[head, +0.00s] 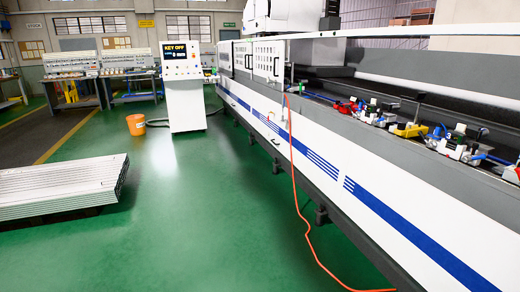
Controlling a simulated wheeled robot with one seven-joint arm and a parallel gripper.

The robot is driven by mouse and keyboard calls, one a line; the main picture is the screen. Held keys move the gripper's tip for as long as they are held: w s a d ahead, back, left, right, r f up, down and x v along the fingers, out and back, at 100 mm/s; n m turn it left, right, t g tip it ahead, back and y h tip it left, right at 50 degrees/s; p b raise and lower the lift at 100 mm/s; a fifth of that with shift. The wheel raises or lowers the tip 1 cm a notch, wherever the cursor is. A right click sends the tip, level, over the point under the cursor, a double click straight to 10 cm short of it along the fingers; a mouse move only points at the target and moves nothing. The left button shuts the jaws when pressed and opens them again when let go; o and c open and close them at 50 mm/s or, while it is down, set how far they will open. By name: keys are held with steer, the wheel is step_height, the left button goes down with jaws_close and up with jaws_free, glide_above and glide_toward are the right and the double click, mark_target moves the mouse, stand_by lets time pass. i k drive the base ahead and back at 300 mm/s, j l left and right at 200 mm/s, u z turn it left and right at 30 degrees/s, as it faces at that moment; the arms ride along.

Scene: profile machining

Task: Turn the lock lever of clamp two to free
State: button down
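A row of several clamps with coloured parts sits along the bed of the long machine (290,148) at right. A red-marked clamp (346,107) is farthest along the row. Nearer are one with blue and white parts (379,116), one with a yellow block (408,130) and a grey-white one (452,145). Another is cut by the right edge. No number is readable, so I cannot tell which is clamp two. The lock levers are too small to tell their position. My gripper is not in view.
A white control cabinet (183,95) reads "KEY OFF". An orange bucket (135,124) stands beside it. A stack of metal profiles (62,190) lies at left. An orange hose (292,170) hangs down the machine front onto the floor. The green floor (200,220) between is clear.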

mark_target(358, 115)
steer(key=i, duration=2.55)
steer(key=i+z, duration=0.15)
steer(key=i, duration=0.5)
steer(key=i+j, duration=0.15)
steer(key=i, duration=0.45)
steer(key=i+j+z, duration=0.1)
steer(key=i+z, duration=0.2)
steer(key=i, duration=0.15)
steer(key=i+j+z, duration=0.35)
steer(key=i+l, duration=0.1)
